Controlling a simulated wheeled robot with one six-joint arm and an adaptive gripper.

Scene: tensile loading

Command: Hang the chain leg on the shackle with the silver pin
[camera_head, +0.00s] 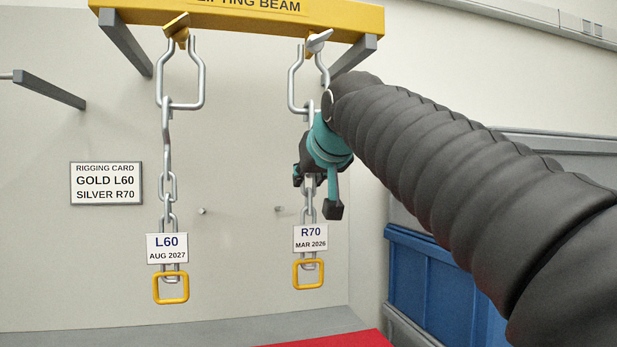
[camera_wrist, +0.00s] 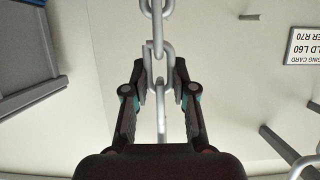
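The R70 chain leg (camera_head: 307,268) hangs upright with a white tag and a yellow end ring. Its top link lies at the bottom bar of the right shackle (camera_head: 293,88), which has the silver pin (camera_head: 319,40). Whether the link passes around the bar is unclear, as my arm partly covers it. My gripper (camera_head: 310,180) is at the chain's middle, above the tag. In the wrist view, the fingers of my gripper (camera_wrist: 162,78) close on both sides of a chain link (camera_wrist: 152,52). The L60 chain leg (camera_head: 168,185) hangs on the left shackle (camera_head: 201,75) with the gold pin (camera_head: 178,27).
The yellow lifting beam (camera_head: 345,17) spans the top. A rigging card (camera_head: 106,183) on the wall reads gold L60, silver R70. Two small wall pegs (camera_head: 202,211) sit behind the chains. A blue bin (camera_head: 432,285) stands at the right, and a grey bar (camera_head: 48,90) juts out at the left.

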